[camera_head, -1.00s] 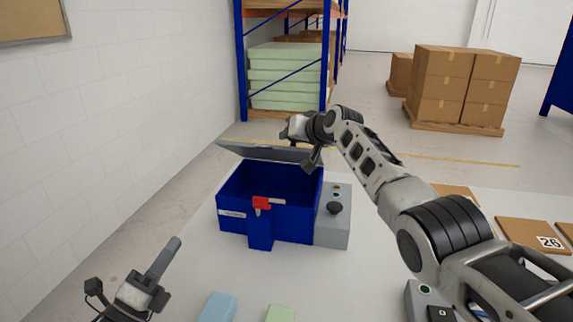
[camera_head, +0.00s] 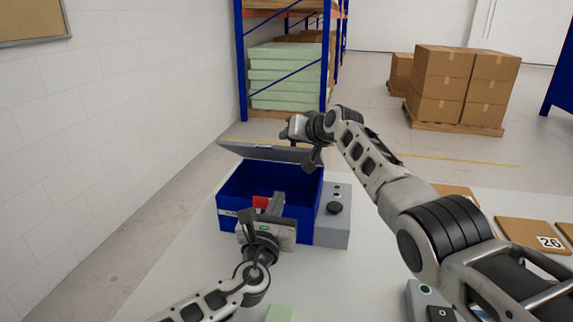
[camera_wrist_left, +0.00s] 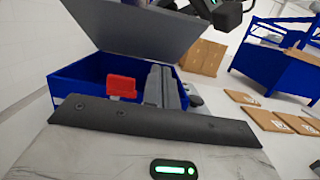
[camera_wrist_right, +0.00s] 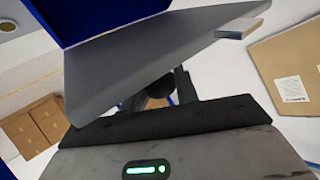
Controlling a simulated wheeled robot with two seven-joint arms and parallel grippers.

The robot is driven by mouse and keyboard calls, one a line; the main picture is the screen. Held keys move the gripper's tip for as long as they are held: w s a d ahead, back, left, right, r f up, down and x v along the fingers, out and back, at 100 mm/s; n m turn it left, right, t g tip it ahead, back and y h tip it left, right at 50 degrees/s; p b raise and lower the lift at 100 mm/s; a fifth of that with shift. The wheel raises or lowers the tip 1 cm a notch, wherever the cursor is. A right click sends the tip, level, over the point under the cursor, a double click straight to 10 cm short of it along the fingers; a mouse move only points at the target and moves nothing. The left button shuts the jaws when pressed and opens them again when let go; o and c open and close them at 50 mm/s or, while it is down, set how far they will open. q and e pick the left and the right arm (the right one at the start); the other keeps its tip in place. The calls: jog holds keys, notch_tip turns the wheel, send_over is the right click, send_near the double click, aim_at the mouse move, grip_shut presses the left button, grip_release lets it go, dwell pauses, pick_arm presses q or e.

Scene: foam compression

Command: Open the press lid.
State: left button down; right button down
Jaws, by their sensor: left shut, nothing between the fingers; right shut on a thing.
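The press is a blue box (camera_head: 232,190) with its grey lid (camera_head: 265,152) raised and tilted back. The lid also shows in the left wrist view (camera_wrist_left: 130,30) and the right wrist view (camera_wrist_right: 145,50).
A grey control unit with a black knob (camera_head: 334,208) stands against the box's right side. A green foam block (camera_head: 280,313) lies at the table's front. Brown numbered boards (camera_head: 535,234) lie at the right. A white wall borders the left.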

pick_arm(q)
send_near(290, 154)
jog(key=w+f, duration=0.1)
jog(key=w+d+f, duration=0.1)
jog(key=shift+w+d, duration=0.1)
jog(key=shift+w, duration=0.3)
jog(key=w+r, duration=0.2)
jog(key=shift+d+r, duration=0.25)
jog(key=shift+r, duration=0.05)
jog(key=shift+w+d+r, duration=0.1)
jog(key=shift+w+r, duration=0.1)
jog(key=shift+r, duration=0.1)
pick_arm(e)
jog(key=shift+r, duration=0.1)
